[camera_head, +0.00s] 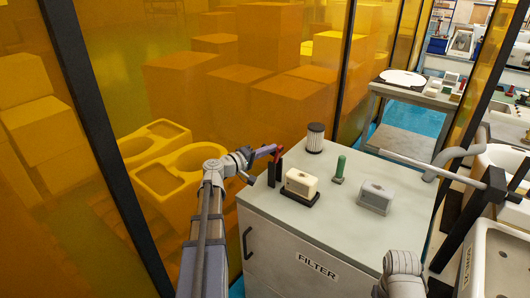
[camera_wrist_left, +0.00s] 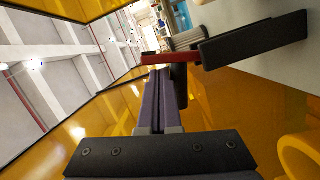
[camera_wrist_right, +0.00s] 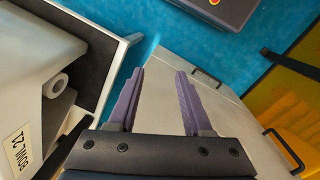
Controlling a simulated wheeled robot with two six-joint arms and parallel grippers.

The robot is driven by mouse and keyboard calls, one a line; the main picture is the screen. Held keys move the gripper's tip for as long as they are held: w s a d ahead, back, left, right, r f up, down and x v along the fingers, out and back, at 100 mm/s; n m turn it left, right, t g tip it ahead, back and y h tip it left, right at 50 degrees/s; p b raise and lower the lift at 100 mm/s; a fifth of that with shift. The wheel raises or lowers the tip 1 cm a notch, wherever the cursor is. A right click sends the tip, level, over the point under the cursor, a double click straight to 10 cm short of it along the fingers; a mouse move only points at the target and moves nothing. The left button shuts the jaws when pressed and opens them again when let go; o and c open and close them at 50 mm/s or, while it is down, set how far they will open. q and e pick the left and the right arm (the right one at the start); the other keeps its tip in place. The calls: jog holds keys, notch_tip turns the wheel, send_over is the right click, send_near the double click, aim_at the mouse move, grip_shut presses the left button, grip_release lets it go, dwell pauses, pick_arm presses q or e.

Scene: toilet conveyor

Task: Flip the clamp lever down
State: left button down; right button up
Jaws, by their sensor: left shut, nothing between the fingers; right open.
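The clamp stands at the back-left edge of the FILTER cabinet (camera_head: 340,196), with a dark body (camera_head: 271,174) and a red lever (camera_head: 279,154). In the left wrist view the red lever (camera_wrist_left: 180,57) sticks up away from the cabinet top, beside the dark clamp body (camera_wrist_left: 255,40). My left gripper (camera_head: 270,149) is shut and empty, its purple fingertips (camera_wrist_left: 163,72) right by the lever; I cannot tell whether they touch it. My right gripper (camera_wrist_right: 160,88) is open and empty, away from the clamp.
On the cabinet top are a cream block in a black holder (camera_head: 301,184), a green-topped peg (camera_head: 339,168), a grey block (camera_head: 376,196) and a pleated filter (camera_head: 315,138). A yellow transparent wall (camera_head: 130,100) stands behind. A white bowl unit (camera_wrist_right: 35,70) is near my right gripper.

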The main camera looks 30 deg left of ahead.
aim_at(279, 152)
pick_arm(q)
jog(key=shift+d+m+p, duration=0.4)
jog(key=shift+d+m, duration=0.1)
jog(key=shift+m, duration=0.2)
dwell(0.4)
jog(key=shift+s+d+m+g+y+p, duration=0.15)
jog(key=shift+d+m+g+y+p, duration=0.2)
jog(key=shift+d+m, duration=0.35)
jog(key=shift+d+m+y+p, duration=0.25)
jog(key=shift+d+m+p, duration=0.1)
jog(key=shift+m, duration=0.55)
jog(key=d+f+m+y, duration=0.1)
jog(key=m, duration=0.1)
jog(key=d+f+m+b, duration=0.1)
jog(key=m, duration=0.1)
jog(key=d+f+m+y, duration=0.1)
jog(key=m, duration=0.2)
jog(key=shift+s+d+f+g+y+b, duration=0.1)
jog(key=shift+d+f+g+y+b, duration=0.05)
jog(key=shift+d+g+y+b, duration=0.15)
jog(key=shift+f, duration=0.1)
jog(key=shift+d, duration=0.1)
